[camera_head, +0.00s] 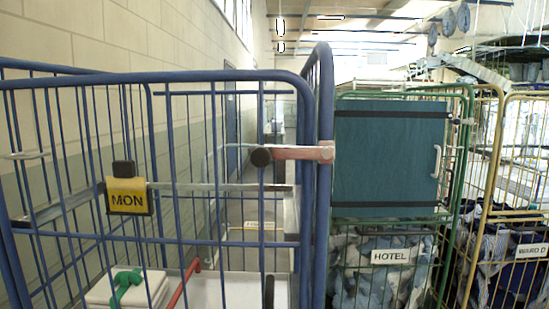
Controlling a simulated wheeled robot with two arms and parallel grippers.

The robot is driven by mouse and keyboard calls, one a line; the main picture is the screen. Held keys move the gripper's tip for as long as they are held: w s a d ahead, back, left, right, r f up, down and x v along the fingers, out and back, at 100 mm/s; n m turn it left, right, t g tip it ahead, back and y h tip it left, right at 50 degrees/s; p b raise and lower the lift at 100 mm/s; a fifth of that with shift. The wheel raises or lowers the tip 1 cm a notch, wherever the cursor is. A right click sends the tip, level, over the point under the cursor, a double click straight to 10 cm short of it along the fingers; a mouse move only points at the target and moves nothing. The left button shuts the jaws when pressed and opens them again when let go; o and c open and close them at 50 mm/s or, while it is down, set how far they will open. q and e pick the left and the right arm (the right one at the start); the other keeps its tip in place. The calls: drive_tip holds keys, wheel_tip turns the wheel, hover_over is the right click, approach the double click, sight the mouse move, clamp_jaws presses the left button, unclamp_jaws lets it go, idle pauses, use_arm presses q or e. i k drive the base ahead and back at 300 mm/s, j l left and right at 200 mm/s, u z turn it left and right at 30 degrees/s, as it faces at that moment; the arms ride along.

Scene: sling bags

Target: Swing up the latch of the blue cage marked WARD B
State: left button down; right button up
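A blue cage (190,78) fills the left and middle of the head view, close to me. A reddish latch bar (297,153) lies about level across its right side. The bar has a round black knob (261,157) at its left end and a bracket (326,152) at the blue corner post. A yellow tag on the cage reads MON (127,198). I cannot read WARD B anywhere; a small pale label (260,225) behind the bars is too small to read. Neither of my grippers is in view.
To the right stands a green cage (462,150) with a teal panel (388,155) and a HOTEL label (390,256). Further right is a yellow cage (494,150) labelled WARD D (531,250). A block wall (150,40) runs along the left. White and green items (128,287) lie inside the blue cage.

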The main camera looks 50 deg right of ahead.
sight(261, 156)
drive_tip(key=z, duration=1.5)
